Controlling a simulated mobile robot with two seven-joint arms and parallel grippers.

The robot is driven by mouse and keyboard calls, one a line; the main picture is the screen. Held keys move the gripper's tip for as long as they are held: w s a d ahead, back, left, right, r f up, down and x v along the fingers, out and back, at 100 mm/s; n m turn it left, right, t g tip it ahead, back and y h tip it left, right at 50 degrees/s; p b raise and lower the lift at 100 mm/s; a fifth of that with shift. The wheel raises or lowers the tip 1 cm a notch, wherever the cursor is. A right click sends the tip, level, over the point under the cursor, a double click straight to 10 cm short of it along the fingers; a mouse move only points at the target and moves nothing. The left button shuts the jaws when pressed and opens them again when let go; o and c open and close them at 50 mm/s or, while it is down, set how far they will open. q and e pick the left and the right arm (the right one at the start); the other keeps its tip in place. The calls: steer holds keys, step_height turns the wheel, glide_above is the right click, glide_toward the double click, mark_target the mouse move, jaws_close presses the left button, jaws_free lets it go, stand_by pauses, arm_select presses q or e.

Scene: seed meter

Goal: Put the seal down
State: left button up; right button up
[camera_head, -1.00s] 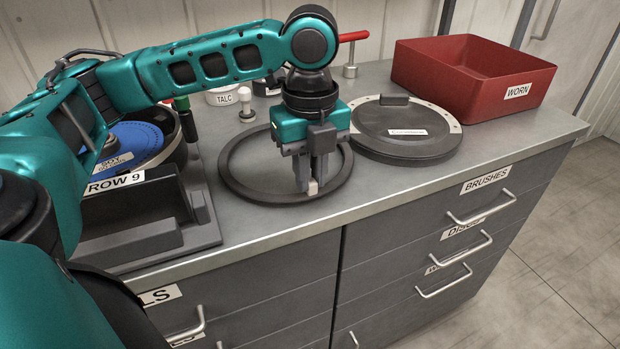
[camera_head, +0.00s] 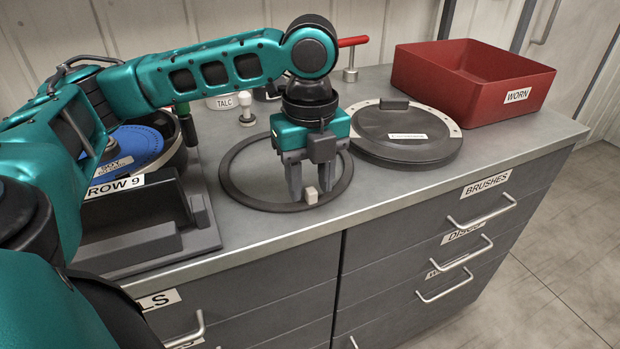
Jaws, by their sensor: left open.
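The seal is a dark ring (camera_head: 229,180) lying flat on the grey counter top. A small pale tab (camera_head: 311,195) stands on its front edge. My left gripper (camera_head: 310,186) is above the ring's front part, its fingers spread on either side of the tab and apart from it. It is open and empty. The gripper hides part of the ring's far side. My right gripper is out of view.
A dark round lid (camera_head: 405,150) lies close to the ring's right. A red WORN bin (camera_head: 450,80) stands at the back right. The ROW 9 unit with a blue disc (camera_head: 140,143) is on the left. A TALC tub (camera_head: 222,102) and a small pale knob (camera_head: 246,105) stand behind. The counter's front edge (camera_head: 330,225) is near.

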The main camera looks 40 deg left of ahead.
arm_select(q)
step_height(320, 180, up, 7)
steer(key=shift+r+p, duration=0.1)
steer(key=shift+p, duration=1.05)
step_height(320, 180, up, 5)
steer(key=shift+f+p, duration=0.1)
steer(key=shift+p, duration=0.45)
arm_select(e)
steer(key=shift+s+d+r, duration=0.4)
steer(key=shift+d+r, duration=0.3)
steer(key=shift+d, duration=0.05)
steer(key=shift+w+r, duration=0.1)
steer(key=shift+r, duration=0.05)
